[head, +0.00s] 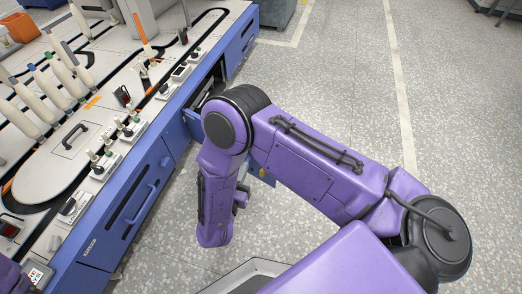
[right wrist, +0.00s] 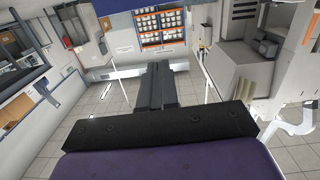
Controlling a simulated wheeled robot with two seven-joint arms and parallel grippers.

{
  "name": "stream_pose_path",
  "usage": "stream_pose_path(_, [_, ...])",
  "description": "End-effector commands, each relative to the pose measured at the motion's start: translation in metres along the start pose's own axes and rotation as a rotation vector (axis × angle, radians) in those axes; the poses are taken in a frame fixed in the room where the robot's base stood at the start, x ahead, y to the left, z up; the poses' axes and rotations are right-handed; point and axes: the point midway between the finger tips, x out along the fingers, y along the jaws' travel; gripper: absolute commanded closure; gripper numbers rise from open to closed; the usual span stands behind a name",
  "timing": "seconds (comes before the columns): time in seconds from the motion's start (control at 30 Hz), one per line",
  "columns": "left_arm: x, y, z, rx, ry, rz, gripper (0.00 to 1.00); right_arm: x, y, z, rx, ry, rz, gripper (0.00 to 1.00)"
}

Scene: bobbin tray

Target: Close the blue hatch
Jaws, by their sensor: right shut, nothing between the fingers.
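The blue hatch (head: 191,124) stands swung out from the blue machine front, beside a dark opening (head: 203,88). My right arm covers much of it, so its full angle cannot be told. A small blue and yellow part shows just under my arm; I cannot tell if it belongs to the hatch. My right forearm points down in front of the machine, and its gripper is mostly hidden in the head view. In the right wrist view my right gripper (right wrist: 158,72) has its dark fingers together, with nothing between them. My left gripper is out of view.
The blue machine (head: 150,185) runs along the left, with handled closed panels and a white top carrying several bobbins (head: 62,75), knobs and a round lid (head: 60,150). Speckled floor (head: 330,75) to the right is clear. A grey box (head: 275,12) stands at the back.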

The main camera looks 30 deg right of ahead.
Motion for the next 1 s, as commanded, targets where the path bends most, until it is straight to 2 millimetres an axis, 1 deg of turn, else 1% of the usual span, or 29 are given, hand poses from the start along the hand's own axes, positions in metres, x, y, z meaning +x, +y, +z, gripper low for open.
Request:
stream_pose_path(0.03, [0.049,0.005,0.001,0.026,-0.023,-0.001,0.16,-0.009,-0.006,0.042,0.017,0.024,0.056,1.0])
stream_pose_path(0.1, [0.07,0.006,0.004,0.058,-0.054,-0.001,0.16,-0.022,-0.009,0.056,0.027,0.043,0.137,1.0])
stream_pose_path(0.2, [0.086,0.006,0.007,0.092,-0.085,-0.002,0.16,-0.037,-0.009,0.068,0.033,0.051,0.224,1.0])
stream_pose_path(0.27, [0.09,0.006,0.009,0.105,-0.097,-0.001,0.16,-0.044,-0.009,0.07,0.034,0.05,0.257,1.0])
stream_pose_path(0.37, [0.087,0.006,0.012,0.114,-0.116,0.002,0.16,-0.046,-0.007,0.068,0.032,0.05,0.281,1.0])
stream_pose_path(0.47, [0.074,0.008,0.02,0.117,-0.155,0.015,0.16,-0.04,-0.005,0.062,0.029,0.052,0.283,1.0])
stream_pose_path(0.57, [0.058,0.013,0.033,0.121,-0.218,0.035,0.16,-0.028,-0.001,0.06,0.029,0.052,0.283,1.0])
stream_pose_path(0.6, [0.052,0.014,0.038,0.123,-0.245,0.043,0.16,-0.022,0.001,0.06,0.03,0.051,0.283,1.0])
stream_pose_path(0.63, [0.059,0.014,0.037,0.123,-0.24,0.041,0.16,-0.014,0.003,0.064,0.031,0.051,0.285,1.0])
stream_pose_path(0.7, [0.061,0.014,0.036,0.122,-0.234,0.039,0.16,0.001,0.007,0.064,0.031,0.049,0.286,1.0])
stream_pose_path(0.9, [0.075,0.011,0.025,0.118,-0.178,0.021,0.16,0.044,0.019,0.064,0.033,0.05,0.284,1.0])
stream_pose_path(1.0, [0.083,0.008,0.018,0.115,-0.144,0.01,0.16,0.062,0.025,0.064,0.033,0.049,0.284,1.0])
